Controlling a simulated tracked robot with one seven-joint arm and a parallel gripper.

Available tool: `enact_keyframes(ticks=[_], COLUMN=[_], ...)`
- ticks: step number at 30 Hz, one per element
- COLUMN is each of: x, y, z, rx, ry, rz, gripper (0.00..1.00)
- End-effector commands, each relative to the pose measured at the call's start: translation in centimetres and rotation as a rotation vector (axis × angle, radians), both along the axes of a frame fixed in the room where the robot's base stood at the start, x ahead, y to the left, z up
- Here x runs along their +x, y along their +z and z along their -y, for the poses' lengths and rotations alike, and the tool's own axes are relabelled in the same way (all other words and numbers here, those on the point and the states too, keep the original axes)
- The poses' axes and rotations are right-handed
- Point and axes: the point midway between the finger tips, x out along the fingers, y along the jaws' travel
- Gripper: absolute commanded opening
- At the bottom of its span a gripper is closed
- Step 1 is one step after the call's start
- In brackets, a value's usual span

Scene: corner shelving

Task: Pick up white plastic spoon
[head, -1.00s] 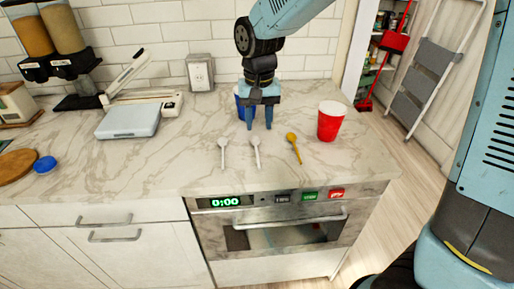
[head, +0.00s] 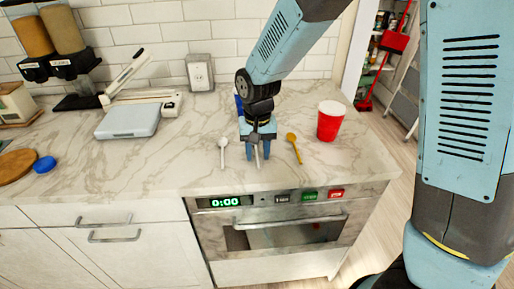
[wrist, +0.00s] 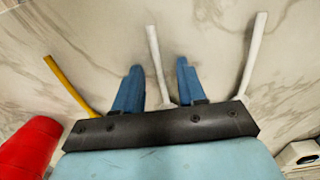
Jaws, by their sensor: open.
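Two white plastic spoons lie on the marble counter: a left one (head: 223,152) and a middle one (head: 257,160). My gripper (head: 258,156) is open and points down over the middle spoon, whose bowl is mostly hidden behind it. In the wrist view, the handle of the middle spoon (wrist: 157,65) runs between my two blue fingers (wrist: 158,88), apart from both. The other white spoon (wrist: 251,55) lies to the right there, outside the fingers. I cannot tell how high the fingertips are above the counter.
A yellow spoon (head: 294,147) lies right of my gripper, and a red cup (head: 330,121) stands beyond it. A blue cup (head: 238,104) is partly hidden behind my arm. A scale (head: 128,121) sits left. The counter's front edge and oven (head: 290,230) are near.

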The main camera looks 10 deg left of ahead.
Motion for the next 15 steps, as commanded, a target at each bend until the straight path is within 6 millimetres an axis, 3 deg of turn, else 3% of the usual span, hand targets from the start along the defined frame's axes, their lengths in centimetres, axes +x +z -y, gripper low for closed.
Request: enact_keyframes(ticks=[5,15], x=[0.01,-0.01], y=[0.01,0.03], z=[-0.01,-0.03], rx=[0.000,0.000], ry=[0.000,0.001], rz=[0.000,0.000], gripper=[0.40,0.09])
